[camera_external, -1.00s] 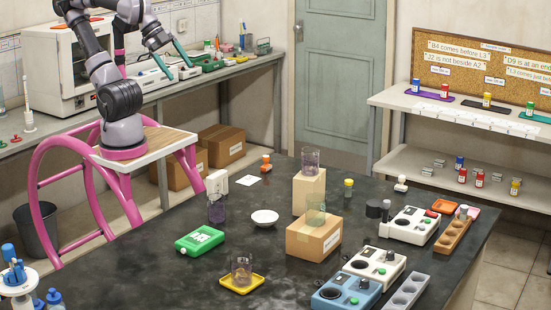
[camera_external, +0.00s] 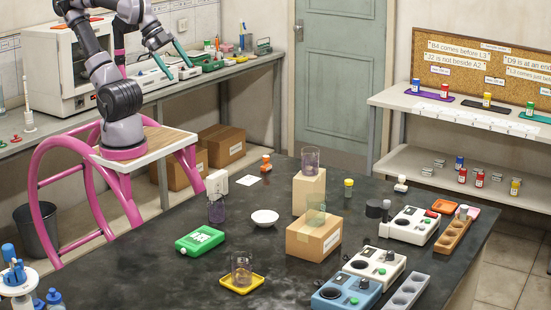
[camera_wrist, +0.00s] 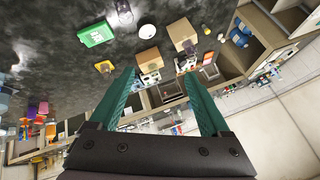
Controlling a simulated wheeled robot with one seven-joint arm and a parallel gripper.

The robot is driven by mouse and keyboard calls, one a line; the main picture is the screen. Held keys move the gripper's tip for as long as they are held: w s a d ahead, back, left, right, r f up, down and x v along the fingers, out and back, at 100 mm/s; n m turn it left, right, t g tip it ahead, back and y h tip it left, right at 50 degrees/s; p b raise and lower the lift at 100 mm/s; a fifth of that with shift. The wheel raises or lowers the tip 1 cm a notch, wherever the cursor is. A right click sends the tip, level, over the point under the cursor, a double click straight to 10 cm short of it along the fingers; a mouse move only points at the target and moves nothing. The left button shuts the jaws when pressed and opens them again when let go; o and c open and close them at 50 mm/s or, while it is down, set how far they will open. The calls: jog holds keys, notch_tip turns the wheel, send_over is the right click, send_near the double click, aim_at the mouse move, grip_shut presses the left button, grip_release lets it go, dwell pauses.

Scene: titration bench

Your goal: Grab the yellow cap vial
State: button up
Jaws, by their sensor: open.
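A small vial with a yellow cap (camera_external: 348,188) stands upright on the dark bench, right of the tall cardboard block. A small yellow-topped item, apparently this vial, shows in the wrist view (camera_wrist: 206,29). My gripper (camera_external: 180,72) has long teal fingers, spread apart and empty. It is raised over the back-left counter, far from the vial. In the wrist view my gripper (camera_wrist: 159,74) also shows with nothing between its fingertips.
A tall cardboard block (camera_external: 309,192) with a glass on top and a lower cardboard box (camera_external: 313,240) stand left of the vial. A black cylinder (camera_external: 373,208) and white instrument (camera_external: 415,226) stand to its right.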

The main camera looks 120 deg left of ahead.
jog(key=shift+r, duration=0.1)
notch_tip(320, 180, up, 5)
jog(key=w+a+r+n+t+y, duration=0.1)
jog(key=w+a+n, duration=0.15)
jog(key=w, duration=0.45)
jog(key=w+a+r+n, duration=0.1)
jog(key=w+a+r, duration=0.1)
jog(key=w+a, duration=0.35)
jog(key=w+a+r+n+t+y, duration=0.1)
jog(key=w+a, duration=0.1)
jog(key=w, duration=0.6)
jog(key=n+t+y, duration=0.2)
jog(key=n+t, duration=0.1)
jog(key=n, duration=0.3)
send_over(352, 184)
jog(key=s+d, duration=0.1)
jog(key=s, duration=0.4)
notch_tip(352, 184, down, 4)
jog(key=shift+m, duration=0.25)
notch_tip(352, 184, down, 44)
jog(key=shift+s+d+f, duration=0.15)
jog(key=shift+f, duration=0.05)
jog(key=shift+f+y, duration=0.3)
jog(key=shift+f, duration=0.05)
jog(key=x, duration=0.7)
jog(key=shift+w+f, duration=0.15)
jog(key=shift+w, duration=0.1)
grip_shut()
